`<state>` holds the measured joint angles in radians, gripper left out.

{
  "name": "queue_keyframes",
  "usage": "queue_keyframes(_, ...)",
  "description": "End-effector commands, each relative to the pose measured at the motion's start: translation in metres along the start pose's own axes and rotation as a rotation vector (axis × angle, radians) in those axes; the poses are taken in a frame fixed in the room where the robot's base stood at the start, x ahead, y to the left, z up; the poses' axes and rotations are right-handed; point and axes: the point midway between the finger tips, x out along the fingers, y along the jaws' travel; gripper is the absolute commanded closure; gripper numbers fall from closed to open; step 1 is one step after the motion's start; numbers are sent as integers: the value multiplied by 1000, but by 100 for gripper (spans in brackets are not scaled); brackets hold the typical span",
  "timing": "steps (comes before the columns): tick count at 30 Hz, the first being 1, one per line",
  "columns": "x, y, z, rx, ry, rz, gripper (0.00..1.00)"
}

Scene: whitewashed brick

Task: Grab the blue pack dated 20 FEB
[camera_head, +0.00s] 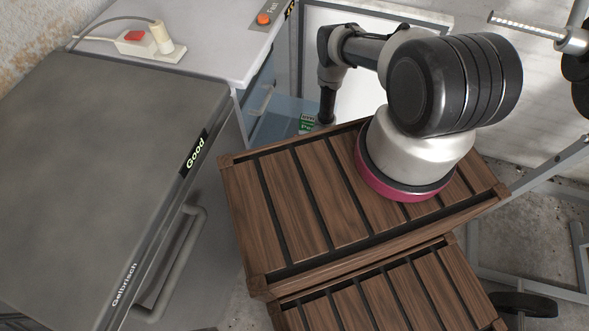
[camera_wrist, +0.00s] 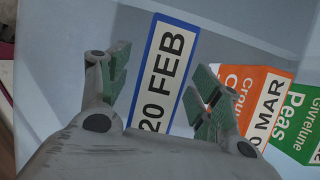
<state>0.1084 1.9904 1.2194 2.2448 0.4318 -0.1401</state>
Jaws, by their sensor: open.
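The blue pack (camera_wrist: 166,62) shows in the wrist view with a white label reading 20 FEB and a blue border. My gripper (camera_wrist: 160,82) is open, its green-padded fingers on either side of this label. I cannot tell how far the fingertips are above the pack or whether they touch it. The lower part of the pack is hidden behind my gripper's body. In the head view my gripper (camera_head: 326,108) points down at the bluish drawer, and the blue pack cannot be made out there.
An orange pack (camera_wrist: 240,80), its label partly covered and reading "0 MAR", lies right of my right finger. A green Peas pack (camera_wrist: 297,122) is beyond it. The bluish drawer (camera_head: 275,122) surrounds them. A wooden crate (camera_head: 290,205) and grey Gelbrisch appliance (camera_head: 105,170) stand nearby.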

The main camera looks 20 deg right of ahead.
Motion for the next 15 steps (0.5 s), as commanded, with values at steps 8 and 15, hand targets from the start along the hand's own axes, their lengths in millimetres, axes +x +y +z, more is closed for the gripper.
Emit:
queue_keyframes(8,3,0,-2,-1,0,0,36)
queue_keyframes(15,4,0,-2,0,0,0,36)
